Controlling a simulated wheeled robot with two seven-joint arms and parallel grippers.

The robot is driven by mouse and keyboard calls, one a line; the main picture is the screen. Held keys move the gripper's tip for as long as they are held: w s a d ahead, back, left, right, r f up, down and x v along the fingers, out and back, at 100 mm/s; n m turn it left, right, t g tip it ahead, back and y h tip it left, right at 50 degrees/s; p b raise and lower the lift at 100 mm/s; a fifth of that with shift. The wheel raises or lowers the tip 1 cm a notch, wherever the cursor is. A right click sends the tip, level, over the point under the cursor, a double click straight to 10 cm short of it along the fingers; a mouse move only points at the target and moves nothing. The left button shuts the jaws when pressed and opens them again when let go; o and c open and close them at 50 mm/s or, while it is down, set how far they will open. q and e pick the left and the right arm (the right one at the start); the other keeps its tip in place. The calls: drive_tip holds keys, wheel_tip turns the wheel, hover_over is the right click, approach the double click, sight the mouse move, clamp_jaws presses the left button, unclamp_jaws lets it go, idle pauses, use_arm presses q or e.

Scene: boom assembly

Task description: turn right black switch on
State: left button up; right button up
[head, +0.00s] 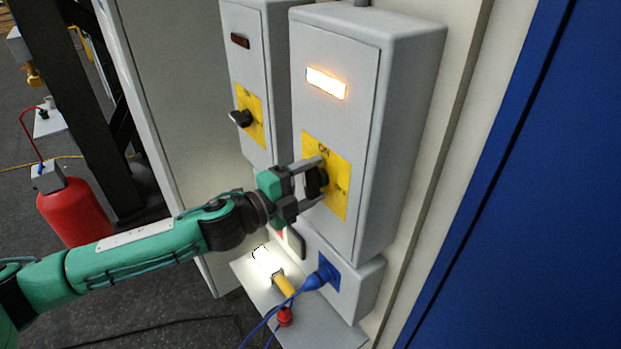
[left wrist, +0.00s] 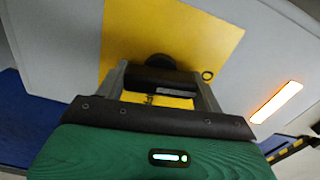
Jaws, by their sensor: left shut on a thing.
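The right black switch (head: 316,181) is a rotary knob on a yellow plate (head: 340,172) marked "ON", on the right grey box (head: 334,117). My left gripper (head: 312,183) is shut on the knob, one finger on each side of it. The left wrist view also shows the black switch (left wrist: 160,78) between the fingers (left wrist: 160,88), in front of the yellow plate (left wrist: 190,40). The indicator lamp (head: 327,83) above the switch glows bright orange-white. It also glows in the left wrist view (left wrist: 276,103). My right gripper is not in view.
A second grey box (head: 256,66) with its own black switch (head: 241,118) and a dark lamp (head: 240,41) stands to the left. Below are a blue plug (head: 322,277) with cables and a lit lamp (head: 266,259). A red extinguisher (head: 75,211) stands at left.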

use_arm(q)
drive_tip(key=shift+m, duration=0.7)
drive_tip(key=o, duration=1)
drive_tip(key=shift+a, duration=0.1)
drive_tip(key=shift+s+a+f, duration=0.1)
drive_tip(key=shift+s+a, duration=0.05)
drive_tip(key=shift+a, duration=0.05)
drive_tip(key=b+v, duration=0.4)
drive_tip(key=v, duration=0.9)
drive_tip(key=shift+s+b, duration=0.15)
drive_tip(key=shift+b, duration=0.25)
